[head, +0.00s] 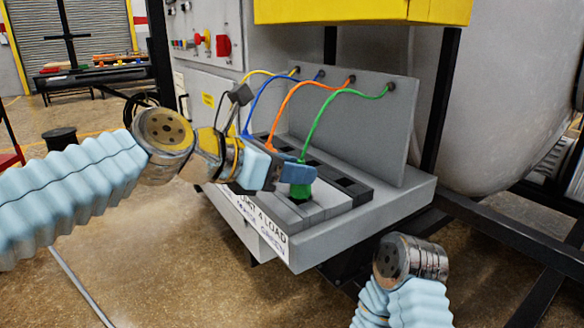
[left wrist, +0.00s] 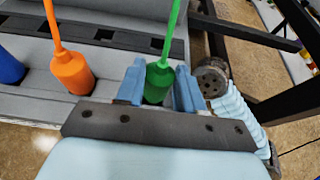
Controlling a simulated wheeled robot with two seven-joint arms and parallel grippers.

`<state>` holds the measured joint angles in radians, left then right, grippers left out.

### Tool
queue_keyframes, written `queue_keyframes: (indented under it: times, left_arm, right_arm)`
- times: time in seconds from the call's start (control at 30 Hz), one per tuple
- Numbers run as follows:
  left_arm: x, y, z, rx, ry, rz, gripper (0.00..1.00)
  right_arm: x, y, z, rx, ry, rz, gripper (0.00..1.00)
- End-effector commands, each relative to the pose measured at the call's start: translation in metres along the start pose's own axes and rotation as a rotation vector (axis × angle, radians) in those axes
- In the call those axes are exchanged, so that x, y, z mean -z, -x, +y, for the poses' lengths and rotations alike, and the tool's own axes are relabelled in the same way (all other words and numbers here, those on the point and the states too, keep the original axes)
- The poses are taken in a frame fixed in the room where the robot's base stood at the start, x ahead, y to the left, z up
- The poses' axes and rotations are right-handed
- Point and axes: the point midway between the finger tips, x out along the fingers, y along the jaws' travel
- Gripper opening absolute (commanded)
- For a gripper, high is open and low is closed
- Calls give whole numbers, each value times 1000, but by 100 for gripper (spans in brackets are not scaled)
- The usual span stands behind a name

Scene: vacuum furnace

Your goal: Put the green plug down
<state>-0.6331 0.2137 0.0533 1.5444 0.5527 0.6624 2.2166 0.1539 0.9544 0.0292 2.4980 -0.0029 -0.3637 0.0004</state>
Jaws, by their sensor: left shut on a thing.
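The green plug (left wrist: 158,80) is between the blue fingers of my left gripper (left wrist: 158,88) in the left wrist view. In the head view the green plug (head: 300,190) hangs just below the fingertips of my left gripper (head: 298,174), over the front right part of the grey shelf (head: 400,202). Its green cable runs up to the upright panel (head: 350,120). Whether its bottom touches the shelf cannot be told. My right arm shows at the lower right of the head view, but its gripper fingers are not visible.
The orange plug (left wrist: 72,74) and blue plug (left wrist: 10,68) stand to the left in the left wrist view. Dark square slots (left wrist: 128,42) line the block behind. A yellow box (head: 360,12) overhangs the panel. A black post (head: 440,100) stands at the right.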

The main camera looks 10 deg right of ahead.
Motion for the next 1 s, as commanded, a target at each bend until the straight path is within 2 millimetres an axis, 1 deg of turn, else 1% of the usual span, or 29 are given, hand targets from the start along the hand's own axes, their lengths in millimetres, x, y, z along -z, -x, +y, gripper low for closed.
queue_keyframes:
  times: [0.07,0.1,0.27,0.53,0.63,0.67,0.77,1.0]
  left_arm:
    - [3,-1,0,0,1,0,7]
    - [3,-1,0,0,1,0,38]
    - [3,-1,0,0,0,0,62]
    - [2,-1,0,0,0,0,62]
    - [-5,2,0,0,-2,0,62]
    - [-4,6,0,-1,-1,0,62]
    - [-4,25,1,-4,-1,-2,62]
    - [-4,82,1,-3,0,-2,62]
  right_arm:
    - [0,-2,1,0,0,0,43]
    - [0,-2,1,0,0,0,43]
    - [0,-1,0,0,0,0,43]
    - [0,-1,0,0,0,0,43]
    - [0,3,-1,0,0,0,43]
    - [0,2,-1,0,0,0,43]
    - [0,1,-1,0,0,0,43]
    - [0,2,-1,0,0,0,43]
